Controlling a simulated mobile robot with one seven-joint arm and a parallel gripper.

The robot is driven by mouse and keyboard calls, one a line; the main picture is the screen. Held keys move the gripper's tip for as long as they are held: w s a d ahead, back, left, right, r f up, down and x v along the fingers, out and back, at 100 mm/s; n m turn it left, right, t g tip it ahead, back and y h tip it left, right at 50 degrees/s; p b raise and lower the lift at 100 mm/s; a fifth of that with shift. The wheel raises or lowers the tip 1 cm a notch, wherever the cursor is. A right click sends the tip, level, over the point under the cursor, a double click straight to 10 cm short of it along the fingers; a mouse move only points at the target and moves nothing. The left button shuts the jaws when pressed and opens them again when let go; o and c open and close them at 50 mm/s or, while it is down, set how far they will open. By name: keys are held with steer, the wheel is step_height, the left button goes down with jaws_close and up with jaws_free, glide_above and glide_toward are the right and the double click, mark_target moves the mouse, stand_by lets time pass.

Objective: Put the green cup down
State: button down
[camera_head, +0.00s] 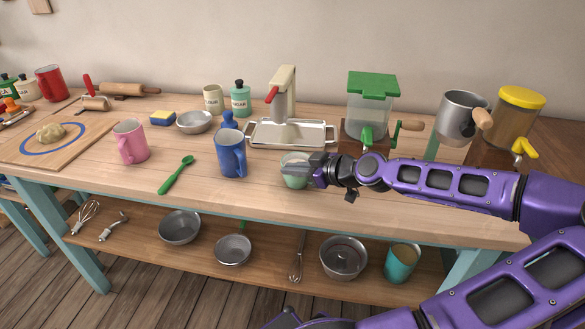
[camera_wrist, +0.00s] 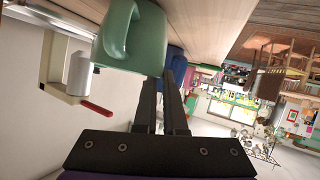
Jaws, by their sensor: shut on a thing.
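The green cup (camera_head: 293,180) is at the middle of the upper worktop, near its front edge, to the right of the blue mug. My gripper (camera_head: 310,166) reaches in from the right, shut on the cup, and hides part of it. In the wrist view the green cup (camera_wrist: 148,40) fills the top, its handle facing the camera, beside the fingertips of my gripper (camera_wrist: 172,65). I cannot tell whether the cup's base touches the wood.
The blue mug (camera_head: 231,160) stands close on the left, with a green spoon (camera_head: 177,174) and pink mug (camera_head: 131,143) farther left. A drip tray (camera_head: 262,140) with a red-levered press stands behind. A green-lidded dispenser (camera_head: 370,112) is behind right. Worktop between mug and spoon is clear.

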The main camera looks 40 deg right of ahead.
steer(key=shift+f, duration=0.15)
steer(key=c, duration=0.9)
jaws_free()
steer(key=shift+c, duration=0.2)
steer(key=c, duration=0.4)
steer(key=shift+s, duration=0.1)
steer(key=shift+p+v, duration=1.15)
steer(key=shift+v, duration=0.35)
steer(key=shift+s, duration=0.1)
steer(key=shift+s+d+p, duration=0.1)
steer(key=shift+p, duration=0.2)
